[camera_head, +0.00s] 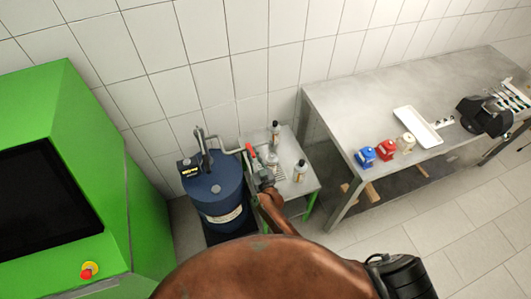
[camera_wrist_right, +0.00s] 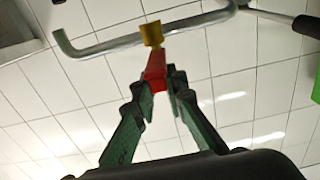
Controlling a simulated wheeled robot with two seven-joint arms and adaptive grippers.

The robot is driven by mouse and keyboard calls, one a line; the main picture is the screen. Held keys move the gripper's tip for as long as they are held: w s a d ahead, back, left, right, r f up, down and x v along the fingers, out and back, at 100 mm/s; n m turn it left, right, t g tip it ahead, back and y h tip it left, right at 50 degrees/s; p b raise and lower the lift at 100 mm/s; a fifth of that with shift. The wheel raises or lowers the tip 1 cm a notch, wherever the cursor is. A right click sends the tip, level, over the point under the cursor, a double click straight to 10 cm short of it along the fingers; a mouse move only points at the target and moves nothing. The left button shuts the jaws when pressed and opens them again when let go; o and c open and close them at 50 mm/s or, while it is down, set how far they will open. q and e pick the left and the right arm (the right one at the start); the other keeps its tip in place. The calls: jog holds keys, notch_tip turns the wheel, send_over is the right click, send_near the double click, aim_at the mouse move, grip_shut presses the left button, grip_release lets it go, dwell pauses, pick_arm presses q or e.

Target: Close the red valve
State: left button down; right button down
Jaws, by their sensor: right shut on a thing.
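The red valve (camera_head: 250,149) is on a grey pipe beside the blue barrel in the head view. In the right wrist view its red handle (camera_wrist_right: 155,68) is between my fingertips, with a yellow part (camera_wrist_right: 152,34) beyond it at the pipe. My right gripper (camera_head: 259,169) reaches up from below to the valve, and its green-grey fingers (camera_wrist_right: 158,86) are shut on the red handle. My brown arm covers the bottom of the head view. My left gripper is not in view.
The blue barrel (camera_head: 216,193) stands left of my right gripper. A small table (camera_head: 306,181) with several bottles is just right of it. A green machine (camera_head: 95,120) fills the left side. A long grey workbench (camera_head: 350,92) stands at right, with floor before it.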

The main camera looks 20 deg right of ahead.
jog(key=shift+f, duration=0.2)
jog(key=shift+a, duration=0.1)
jog(key=c, duration=1.9)
grip_release()
jog(key=shift+r, duration=0.15)
jog(key=shift+c, duration=0.2)
